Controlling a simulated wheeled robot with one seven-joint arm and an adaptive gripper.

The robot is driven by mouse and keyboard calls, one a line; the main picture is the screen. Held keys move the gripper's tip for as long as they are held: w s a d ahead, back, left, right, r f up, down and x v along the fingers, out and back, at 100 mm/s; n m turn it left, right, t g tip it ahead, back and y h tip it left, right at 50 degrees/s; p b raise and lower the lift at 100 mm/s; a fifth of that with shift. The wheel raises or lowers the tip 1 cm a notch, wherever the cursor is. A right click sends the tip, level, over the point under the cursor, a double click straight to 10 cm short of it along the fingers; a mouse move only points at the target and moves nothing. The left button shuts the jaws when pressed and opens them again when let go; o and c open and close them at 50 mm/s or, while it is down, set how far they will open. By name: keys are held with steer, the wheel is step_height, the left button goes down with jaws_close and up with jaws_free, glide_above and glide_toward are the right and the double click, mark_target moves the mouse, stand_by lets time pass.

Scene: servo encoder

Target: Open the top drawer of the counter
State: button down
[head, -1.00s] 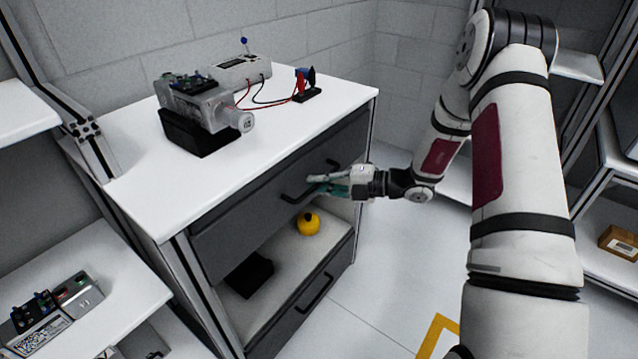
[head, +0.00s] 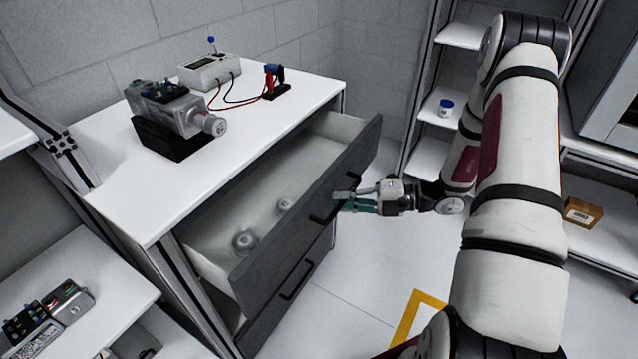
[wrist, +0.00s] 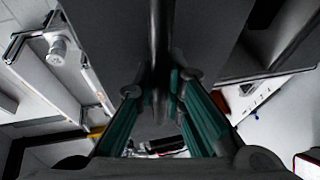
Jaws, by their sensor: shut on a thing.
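The white-topped counter (head: 110,200) stands at the left of the head view. Its top drawer (head: 275,255) is pulled well out, with a dark front and a pale interior. Two round greyish things (head: 245,242) (head: 285,206) lie inside it. My gripper (head: 343,201) is at the dark bar handle (head: 322,215) on the drawer front, shut on it. In the wrist view the teal fingers of my gripper (wrist: 155,88) close around the dark bar, which runs up the picture; their exact contact is hard to see.
A motor-like device (head: 175,118), a meter box (head: 210,72) and red and black leads sit on the counter top. A lower drawer handle (head: 297,280) shows below. Shelves stand left and right, one with a cardboard box (head: 583,212). Pale floor is clear in front.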

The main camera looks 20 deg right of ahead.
steer(key=s+d+p, duration=0.2)
steer(key=s+d, duration=0.7)
steer(key=s, duration=0.4)
steer(key=shift+d, duration=0.3)
steer(key=shift+s, duration=0.1)
steer(key=c, duration=1.7)
jaws_free()
steer(key=shift+o, duration=0.2)
steer(key=v, duration=1.2)
